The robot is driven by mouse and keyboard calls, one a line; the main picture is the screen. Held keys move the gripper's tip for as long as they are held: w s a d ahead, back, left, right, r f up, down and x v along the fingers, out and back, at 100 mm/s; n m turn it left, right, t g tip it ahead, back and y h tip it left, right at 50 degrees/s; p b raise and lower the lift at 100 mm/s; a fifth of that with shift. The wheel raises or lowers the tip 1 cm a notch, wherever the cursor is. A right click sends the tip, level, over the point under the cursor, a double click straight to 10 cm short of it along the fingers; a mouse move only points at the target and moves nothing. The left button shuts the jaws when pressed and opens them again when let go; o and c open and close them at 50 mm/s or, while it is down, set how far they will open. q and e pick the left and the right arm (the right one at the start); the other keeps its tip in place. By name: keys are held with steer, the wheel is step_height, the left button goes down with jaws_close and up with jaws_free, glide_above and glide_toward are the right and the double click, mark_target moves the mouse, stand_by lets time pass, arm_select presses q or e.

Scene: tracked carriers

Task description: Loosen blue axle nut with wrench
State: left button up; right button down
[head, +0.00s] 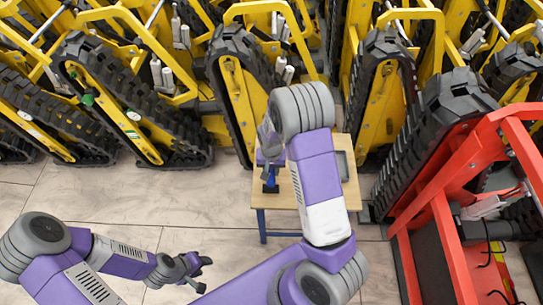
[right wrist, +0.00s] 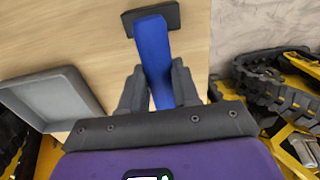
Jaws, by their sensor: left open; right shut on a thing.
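A long blue bar (right wrist: 155,60) lies between the two fingers of my right gripper (right wrist: 157,85) in the right wrist view. Its far end meets a flat dark block (right wrist: 150,17) on the wooden table (right wrist: 95,40). I cannot tell whether the bar is the wrench, and no separate axle nut can be made out. In the head view the right gripper (head: 270,166) is over the table's left part, with a bit of blue (head: 271,180) below it. My left gripper (head: 203,274) is open and empty, low over the floor, away from the table.
A grey tray (right wrist: 60,95) lies on the table beside the right gripper. Yellow tracked carriers (head: 130,85) stand close behind the table. A red tracked carrier (head: 440,210) stands at the right. Tiled floor (head: 110,190) is free at the left.

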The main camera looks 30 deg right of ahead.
steer(key=shift+r+p, duration=2.3)
steer(key=shift+r, duration=0.65)
